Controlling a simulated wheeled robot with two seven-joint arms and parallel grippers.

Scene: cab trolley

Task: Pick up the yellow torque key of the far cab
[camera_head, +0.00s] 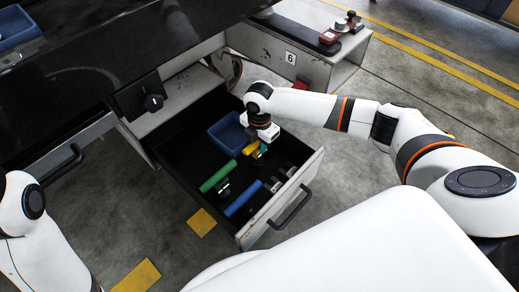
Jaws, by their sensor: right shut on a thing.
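The yellow torque key (251,148) is in the open drawer of the cab, at the end of a row of coloured handles. My right gripper (261,145) reaches down into the drawer from above and is shut on the yellow key. The gripper partly hides the key, and I cannot tell whether the key is clear of the drawer floor. A green-handled tool (218,176) and a blue-handled tool (243,198) lie nearer in the same drawer. My left arm shows at the lower left, but its gripper is out of view.
The open drawer (308,171) has a raised front with a dark handle (291,208). A blue bin (228,133) sits in it behind the tools. A grey block marked 6 (290,58) with a red and black device (331,37) stands behind. The floor at right is clear.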

